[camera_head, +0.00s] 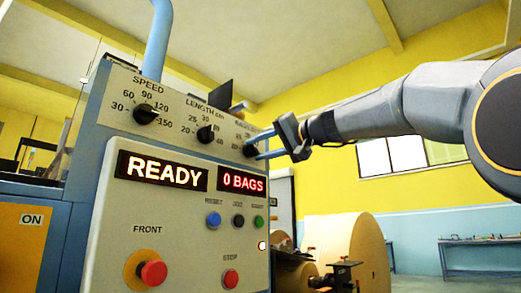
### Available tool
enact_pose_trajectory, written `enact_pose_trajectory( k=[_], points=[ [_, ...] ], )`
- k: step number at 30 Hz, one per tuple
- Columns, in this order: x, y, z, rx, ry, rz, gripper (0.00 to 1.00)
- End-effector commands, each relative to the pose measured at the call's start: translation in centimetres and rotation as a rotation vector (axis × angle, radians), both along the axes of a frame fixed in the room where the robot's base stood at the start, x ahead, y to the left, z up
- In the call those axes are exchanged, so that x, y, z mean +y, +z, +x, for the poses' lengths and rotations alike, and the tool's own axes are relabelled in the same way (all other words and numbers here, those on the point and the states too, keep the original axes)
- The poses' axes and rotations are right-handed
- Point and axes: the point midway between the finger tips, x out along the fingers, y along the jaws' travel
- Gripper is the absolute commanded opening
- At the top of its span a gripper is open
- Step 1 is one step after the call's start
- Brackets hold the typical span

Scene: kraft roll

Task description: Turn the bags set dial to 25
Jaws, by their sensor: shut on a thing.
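The bags set dial (249,151) is the rightmost of three black knobs on the upper panel of the grey machine. My gripper (258,145) reaches it from the right, its two blue fingers shut on the dial. The label and scale above this dial are partly hidden, and I cannot read where its pointer stands. The display (243,182) below it reads "0 BAGS".
The speed dial (146,113) and length dial (205,133) sit to the left on the same panel. Below are a "READY" display (163,170), small buttons, and red stop (231,279) and front (153,272) buttons. A large kraft roll (350,245) stands behind, at right.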

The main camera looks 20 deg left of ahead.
Motion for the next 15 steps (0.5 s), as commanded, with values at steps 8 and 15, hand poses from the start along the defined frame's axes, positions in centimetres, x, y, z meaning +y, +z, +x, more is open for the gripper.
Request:
enact_pose_trajectory(
  k=[8, 15],
  points=[
    [0.02, 0.04, -0.02, 0.001, 0.001, 0.001, 0.54],
    [-0.1, 0.04, -0.01, 0.001, -0.001, 0.001, 0.54]
  ],
)
